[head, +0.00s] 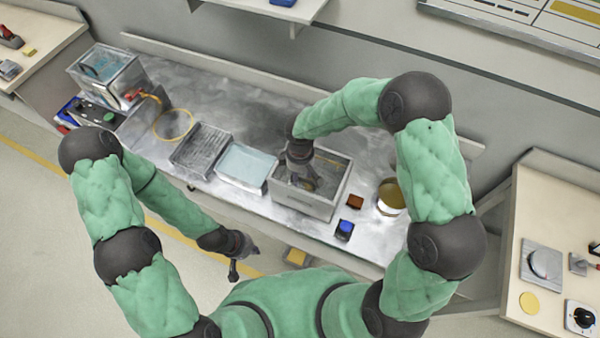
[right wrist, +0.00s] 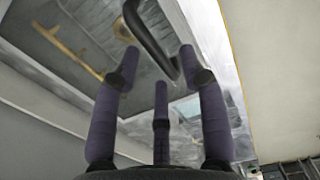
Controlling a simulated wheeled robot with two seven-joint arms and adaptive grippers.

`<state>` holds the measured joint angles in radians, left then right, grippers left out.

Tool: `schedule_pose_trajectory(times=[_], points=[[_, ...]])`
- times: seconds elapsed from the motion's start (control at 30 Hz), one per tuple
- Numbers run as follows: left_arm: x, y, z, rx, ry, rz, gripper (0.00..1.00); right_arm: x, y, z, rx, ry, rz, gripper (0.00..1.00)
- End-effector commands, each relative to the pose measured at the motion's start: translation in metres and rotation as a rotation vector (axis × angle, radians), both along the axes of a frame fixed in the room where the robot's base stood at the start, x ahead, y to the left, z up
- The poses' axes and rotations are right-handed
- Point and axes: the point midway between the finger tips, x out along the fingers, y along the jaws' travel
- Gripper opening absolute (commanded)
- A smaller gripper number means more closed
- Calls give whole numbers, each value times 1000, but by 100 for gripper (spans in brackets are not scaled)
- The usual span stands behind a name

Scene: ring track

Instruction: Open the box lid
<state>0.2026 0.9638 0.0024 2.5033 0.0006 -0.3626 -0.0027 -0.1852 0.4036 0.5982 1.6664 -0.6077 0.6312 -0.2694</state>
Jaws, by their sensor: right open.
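The grey metal box (head: 298,199) stands on the steel bench in the middle of the head view. Its top looks like a clear pane set in a pale frame; this lid (right wrist: 90,35) fills much of the right wrist view. A dark bent handle (right wrist: 146,35) rises from it. My right gripper (head: 306,183) is over the box, partly hiding its top. In the right wrist view its fingers (right wrist: 160,70) are spread and empty, with the handle just ahead, near the fingertips; contact cannot be told. My left gripper (head: 245,261) hangs open and empty in front of the bench.
A pale blue tray (head: 246,166) and a dark grey tray (head: 201,149) lie left of the box. A brown block (head: 355,202), a blue button (head: 345,227) and a gold round pan (head: 391,195) stand on its right. A clear-walled case (head: 105,68) is at the far left.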

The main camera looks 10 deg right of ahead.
Motion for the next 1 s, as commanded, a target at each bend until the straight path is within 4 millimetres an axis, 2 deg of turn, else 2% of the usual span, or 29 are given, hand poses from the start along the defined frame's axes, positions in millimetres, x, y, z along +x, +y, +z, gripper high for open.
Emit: schedule_pose_trajectory(times=[0.17, 0.27, 0.3, 0.33, 0.67, 0.87, 1.0], points=[[0, 0, 0, 0, 0, 0, 0, 0, 0, 0, 0, 0, 0, 43], [0, 0, 0, 0, 0, 0, 0, 0, 0, 0, 0, 0, 0, 17], [0, 0, 0, 0, 0, 0, 0, 0, 0, 0, 0, 0, 0, 6], [0, 0, 0, 0, 0, 0, 0, 0, 0, 0, 0, 0, 0, 0], [0, 0, 3, 0, 0, 0, 0, 0, -1, 3, 3, 6, 0, 0], [0, 0, 19, 0, 0, 0, 0, 4, -3, 13, 29, 43, -2, 0], [0, 0, 37, 0, 0, 0, 0, 8, -5, 24, 63, 94, -4, 0]])
